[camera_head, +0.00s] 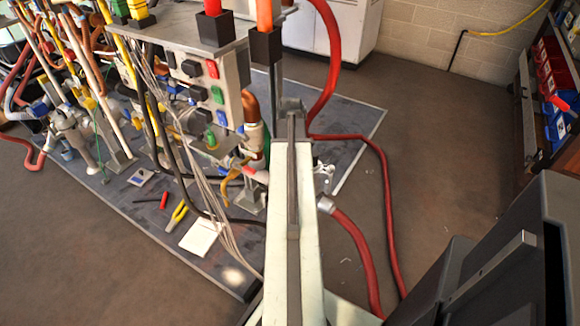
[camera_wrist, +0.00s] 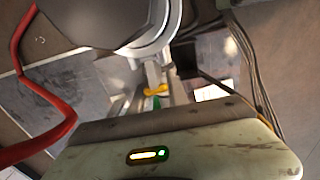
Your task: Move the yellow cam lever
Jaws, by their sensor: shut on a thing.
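The yellow cam lever (camera_wrist: 155,91) is a small yellow piece in the wrist view, just beyond the dark front edge of my gripper (camera_wrist: 158,103). A large round grey-and-white fitting (camera_wrist: 155,40) stands directly above it. My gripper's cream body with a lit green indicator fills the bottom of the wrist view. My gripper is shut on the lever, though its fingertips are small and blurred there. In the head view my arm reaches to the right side of the pipework, and its own links hide the gripper's tips. A yellow-orange curved handle (camera_head: 232,182) shows left of my arm.
A panel with coloured switches (camera_head: 210,85) stands close left of my arm. A red hose (camera_head: 385,200) lies on the right, and thin grey cables (camera_head: 205,190) hang at left. A pale sheet (camera_head: 199,237) lies on the grey mat (camera_head: 345,115). Floor at the right is open.

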